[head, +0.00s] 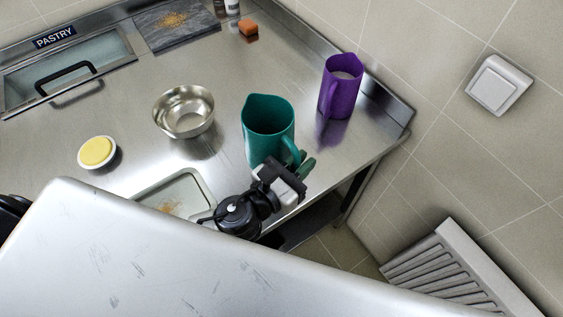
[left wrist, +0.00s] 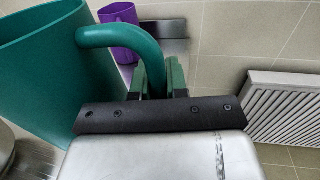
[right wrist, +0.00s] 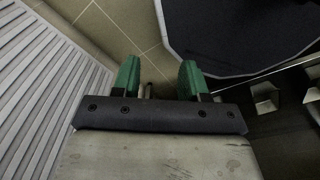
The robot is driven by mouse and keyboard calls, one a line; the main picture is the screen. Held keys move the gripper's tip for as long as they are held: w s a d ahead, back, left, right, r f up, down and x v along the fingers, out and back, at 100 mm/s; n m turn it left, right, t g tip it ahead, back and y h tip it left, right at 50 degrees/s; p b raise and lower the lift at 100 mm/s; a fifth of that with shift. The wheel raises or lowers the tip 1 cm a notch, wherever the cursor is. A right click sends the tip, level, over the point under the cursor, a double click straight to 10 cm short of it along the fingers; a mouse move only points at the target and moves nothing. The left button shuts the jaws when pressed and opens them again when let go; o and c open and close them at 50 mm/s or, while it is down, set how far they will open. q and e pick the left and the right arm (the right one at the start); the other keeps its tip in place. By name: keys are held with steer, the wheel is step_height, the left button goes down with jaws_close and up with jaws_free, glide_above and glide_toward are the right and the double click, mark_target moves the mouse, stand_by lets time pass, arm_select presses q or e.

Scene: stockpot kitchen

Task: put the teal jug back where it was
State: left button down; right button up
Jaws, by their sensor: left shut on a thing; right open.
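The teal jug (head: 268,125) is upright over the front right part of the steel counter in the head view; I cannot tell if its base touches the counter. Its handle faces my left gripper (head: 298,168). In the left wrist view the jug (left wrist: 45,70) fills the left side, and my left gripper (left wrist: 160,82) is shut on its handle. My right gripper (right wrist: 162,80) is open and empty in the right wrist view, away from the counter top, with a radiator at its left.
A purple jug (head: 341,86) stands behind and right of the teal jug. A steel bowl (head: 184,110), a small dish with yellow contents (head: 97,151) and a shallow tray (head: 206,184) are on the counter (head: 135,110). An orange block (head: 249,28) is at the back. A radiator (head: 445,265) is at the right.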

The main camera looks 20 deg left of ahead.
mark_target(284, 158)
arm_select(q)
steer(key=a+f, duration=0.1)
steer(key=w+a+f, duration=0.1)
steer(key=w+a+f+b, duration=0.1)
steer(key=a, duration=0.1)
steer(key=shift+w, duration=0.25)
steer(key=shift+a, duration=0.15)
steer(key=shift+f+b, duration=0.35)
steer(key=shift+f, duration=0.05)
step_height(284, 158, down, 3)
steer(key=shift+r+b, duration=0.15)
steer(key=shift+b, duration=0.65)
steer(key=shift+f, duration=0.25)
arm_select(e)
steer(key=f, duration=0.1)
steer(key=w+f, duration=0.2)
steer(key=shift+a+f, duration=0.15)
steer(key=shift+f, duration=0.2)
